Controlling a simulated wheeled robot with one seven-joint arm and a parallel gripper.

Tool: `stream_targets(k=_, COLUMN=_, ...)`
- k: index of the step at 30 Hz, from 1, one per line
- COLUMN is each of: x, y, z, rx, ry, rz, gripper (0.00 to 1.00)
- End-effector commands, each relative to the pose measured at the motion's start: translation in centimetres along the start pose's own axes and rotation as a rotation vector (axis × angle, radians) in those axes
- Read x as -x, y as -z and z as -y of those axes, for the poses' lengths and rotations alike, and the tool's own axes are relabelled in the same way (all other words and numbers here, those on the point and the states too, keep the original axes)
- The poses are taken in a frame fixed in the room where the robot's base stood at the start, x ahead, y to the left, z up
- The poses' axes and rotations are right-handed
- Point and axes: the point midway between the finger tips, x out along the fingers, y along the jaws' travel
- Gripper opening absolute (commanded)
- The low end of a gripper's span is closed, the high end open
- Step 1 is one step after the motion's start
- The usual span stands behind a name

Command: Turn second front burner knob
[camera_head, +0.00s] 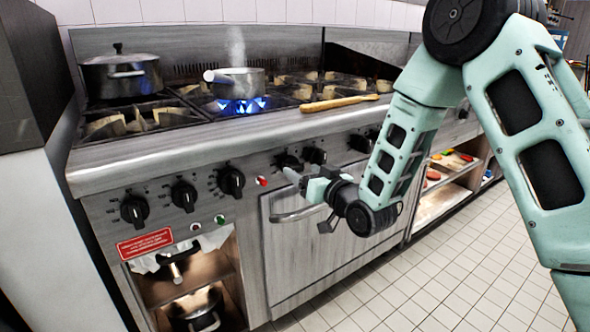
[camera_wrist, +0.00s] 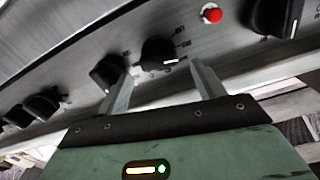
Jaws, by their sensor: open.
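A row of black burner knobs runs along the stove's front panel. In the head view, they include a left knob (camera_head: 134,209), a second knob (camera_head: 183,195), a third knob (camera_head: 231,181), and a pair past the red light, the nearer knob (camera_head: 288,162) and the farther knob (camera_head: 315,155). My gripper (camera_head: 294,176) is open at that pair. In the wrist view, the nearer knob (camera_wrist: 158,55) lies between the open fingertips (camera_wrist: 161,72), with its white mark pointing right. The left finger overlaps the edge of the farther knob (camera_wrist: 107,72). I cannot tell if either finger touches.
A steaming pan (camera_head: 240,84) sits over a lit blue flame (camera_head: 243,104). A lidded pot (camera_head: 121,74) stands at the back left. A wooden utensil (camera_head: 338,103) lies near the front edge. The oven handle (camera_head: 299,214) sticks out below my gripper. The tiled floor (camera_head: 440,275) is clear.

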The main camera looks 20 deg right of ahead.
Motion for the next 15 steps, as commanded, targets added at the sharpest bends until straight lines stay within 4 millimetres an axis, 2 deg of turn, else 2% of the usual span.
stream_targets(k=3, x=-2.1, y=0.0, z=0.0, rx=0.0, ry=0.001, rz=-0.003, gripper=0.68)
stream_targets(k=6, x=-3.4, y=-0.1, z=0.0, rx=0.0, ry=0.001, rz=-0.001, gripper=0.68)
stream_targets(k=15, x=-4.8, y=0.0, z=0.0, rx=0.0, ry=0.0, rz=0.0, gripper=0.68)
